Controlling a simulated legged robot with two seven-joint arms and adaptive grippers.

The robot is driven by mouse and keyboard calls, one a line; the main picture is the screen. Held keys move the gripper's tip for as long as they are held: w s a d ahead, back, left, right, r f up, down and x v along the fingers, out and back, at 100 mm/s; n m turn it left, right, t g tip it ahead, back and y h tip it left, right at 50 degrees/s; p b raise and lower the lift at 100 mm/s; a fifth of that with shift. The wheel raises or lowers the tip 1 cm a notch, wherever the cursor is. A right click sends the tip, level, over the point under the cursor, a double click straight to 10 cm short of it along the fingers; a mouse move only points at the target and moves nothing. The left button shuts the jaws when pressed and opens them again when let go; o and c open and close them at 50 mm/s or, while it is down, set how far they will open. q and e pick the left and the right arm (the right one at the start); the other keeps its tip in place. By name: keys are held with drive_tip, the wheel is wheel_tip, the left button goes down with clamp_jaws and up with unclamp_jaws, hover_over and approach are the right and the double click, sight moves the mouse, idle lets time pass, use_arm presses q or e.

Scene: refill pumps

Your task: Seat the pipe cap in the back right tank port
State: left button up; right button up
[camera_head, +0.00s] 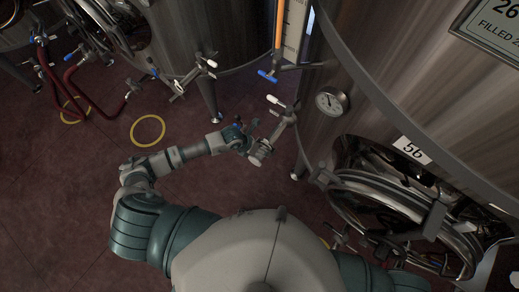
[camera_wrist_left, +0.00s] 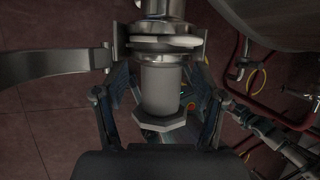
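A pale grey cylindrical piece with a hexagonal end (camera_wrist_left: 163,90), which looks like the pipe cap, sits in line with a metal pipe end and clamp (camera_wrist_left: 165,42) in the left wrist view. In the head view the same pale piece (camera_head: 262,152) is at the lower end of a slanting pipe beside the large right tank. My left gripper (camera_head: 248,135) is right at it. In the wrist view its fingers (camera_wrist_left: 163,103) stand spread on both sides of the piece, with narrow gaps visible. The fingertips are partly hidden. My right gripper is not in view. I cannot tell which port is the back right one.
The large steel tank (camera_head: 400,70) on the right carries a gauge (camera_head: 331,100) and a round hatch (camera_head: 390,200). A valve with a blue handle (camera_head: 267,76) projects near the left arm. Red hoses (camera_head: 80,70) and a yellow floor ring (camera_head: 147,130) lie left. Open floor is at lower left.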

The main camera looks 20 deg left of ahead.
use_arm(q)
drive_tip(key=shift+w, duration=0.1)
drive_tip(key=v, duration=1.2)
drive_tip(key=shift+f, duration=0.1)
